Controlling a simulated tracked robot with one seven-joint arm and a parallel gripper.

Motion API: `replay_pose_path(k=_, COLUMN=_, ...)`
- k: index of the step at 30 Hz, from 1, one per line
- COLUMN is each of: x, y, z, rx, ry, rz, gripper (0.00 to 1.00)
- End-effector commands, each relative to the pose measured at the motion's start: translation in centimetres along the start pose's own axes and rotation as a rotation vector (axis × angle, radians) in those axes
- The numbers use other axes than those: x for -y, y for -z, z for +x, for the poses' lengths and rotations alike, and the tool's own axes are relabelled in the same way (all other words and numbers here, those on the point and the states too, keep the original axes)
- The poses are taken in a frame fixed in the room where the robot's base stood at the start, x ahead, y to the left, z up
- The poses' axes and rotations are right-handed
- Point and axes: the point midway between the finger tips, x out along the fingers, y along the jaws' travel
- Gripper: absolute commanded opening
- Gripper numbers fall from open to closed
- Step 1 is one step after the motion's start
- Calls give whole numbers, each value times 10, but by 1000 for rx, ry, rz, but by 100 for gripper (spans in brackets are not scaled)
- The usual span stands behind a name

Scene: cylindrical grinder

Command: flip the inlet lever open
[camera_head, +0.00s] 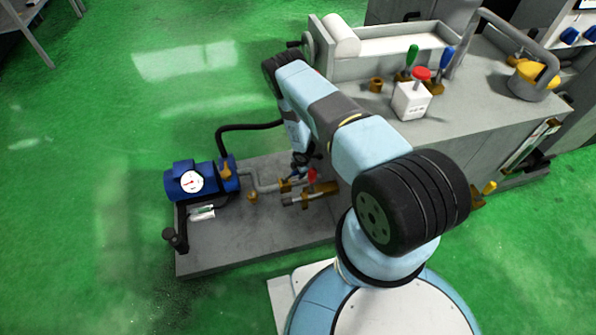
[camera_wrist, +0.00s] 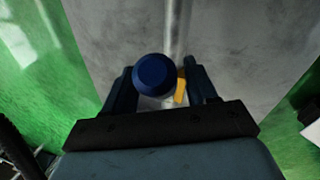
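My gripper (camera_wrist: 158,80) points down over the low pump platform, with its fingers apart on either side of a dark blue knob-like handle end (camera_wrist: 155,72). The left finger is very close to the knob; I cannot tell if it touches. On the right there is a gap, where a yellow piece (camera_wrist: 181,90) shows. I cannot tell for sure that this blue handle is the inlet lever. In the head view, my gripper (camera_head: 303,163) is small and partly hidden by my arm, above brass fittings (camera_head: 290,186) and a red handle (camera_head: 312,175).
A blue pump with a round gauge (camera_head: 192,181) and a grey pipe (camera_head: 262,184) stand on the grey platform (camera_head: 225,250). The grinder table (camera_head: 470,105) rises behind, with green, red and blue handles. Green floor at left is free.

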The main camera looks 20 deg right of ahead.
Motion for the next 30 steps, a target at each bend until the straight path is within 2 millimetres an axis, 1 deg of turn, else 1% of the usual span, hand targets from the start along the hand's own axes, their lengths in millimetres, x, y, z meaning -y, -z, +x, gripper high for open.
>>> replay_pose_path(k=1, x=0, y=0, z=0, rx=0, ry=0, rz=0, gripper=52)
replay_pose_path(k=2, x=0, y=0, z=0, rx=0, ry=0, rz=0, gripper=49)
replay_pose_path(k=17, x=0, y=-1, z=0, rx=0, ry=0, rz=1, gripper=1)
replay_pose_path(k=22, x=0, y=-1, z=0, rx=0, ry=0, rz=1, gripper=0)
replay_pose_path(k=23, x=-1, y=7, z=0, rx=0, ry=0, rz=-1, gripper=0)
replay_pose_path(k=24, x=-1, y=3, z=0, rx=0, ry=0, rz=1, gripper=0)
replay_pose_path(k=30, x=0, y=0, z=-1, rx=15, ry=3, rz=-2, gripper=0)
